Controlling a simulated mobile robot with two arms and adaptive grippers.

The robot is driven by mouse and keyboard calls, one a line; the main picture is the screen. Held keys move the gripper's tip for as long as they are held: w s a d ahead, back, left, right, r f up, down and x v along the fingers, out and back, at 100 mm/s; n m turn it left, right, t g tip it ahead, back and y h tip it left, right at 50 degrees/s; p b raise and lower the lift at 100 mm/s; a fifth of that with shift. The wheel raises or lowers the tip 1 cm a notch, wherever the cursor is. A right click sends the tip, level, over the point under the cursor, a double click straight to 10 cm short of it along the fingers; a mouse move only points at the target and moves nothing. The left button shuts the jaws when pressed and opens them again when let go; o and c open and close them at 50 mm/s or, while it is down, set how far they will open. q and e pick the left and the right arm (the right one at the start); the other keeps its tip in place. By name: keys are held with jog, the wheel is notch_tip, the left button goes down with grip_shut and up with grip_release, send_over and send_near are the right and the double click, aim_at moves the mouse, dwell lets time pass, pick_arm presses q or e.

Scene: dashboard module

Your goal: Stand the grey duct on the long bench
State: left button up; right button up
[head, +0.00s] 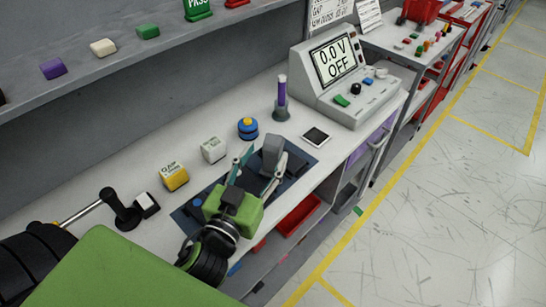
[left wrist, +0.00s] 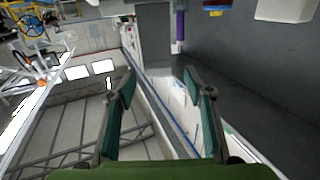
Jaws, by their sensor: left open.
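A grey upright piece (head: 273,150), which looks to be the grey duct, stands on the dark blue mat on the long bench (head: 262,97). My left gripper (head: 262,158) is over the mat with its fingers spread, close to the grey piece. One finger overlaps its side in the head view, and I cannot tell whether they touch. In the left wrist view both fingers of my left gripper (left wrist: 162,88) are apart, with nothing held between their tips. The lower part of the grey piece is partly hidden by the gripper. My right gripper is not in view.
A dark-screened tile (head: 316,137) and a meter console (head: 345,85) are to the right. A red bin (head: 297,215) sits below.

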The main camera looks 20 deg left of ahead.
aim_at(271, 146)
pick_arm(q)
jog(key=w, duration=0.1)
jog(key=w+p, duration=0.1)
jog(key=w, duration=0.1)
jog(key=w+p, duration=0.1)
jog(key=shift+w+r, duration=0.15)
jog(key=shift+r, duration=0.15)
jog(key=shift+w+f, duration=0.1)
jog(key=shift+w, duration=0.35)
jog(key=shift+s, duration=0.1)
grip_shut()
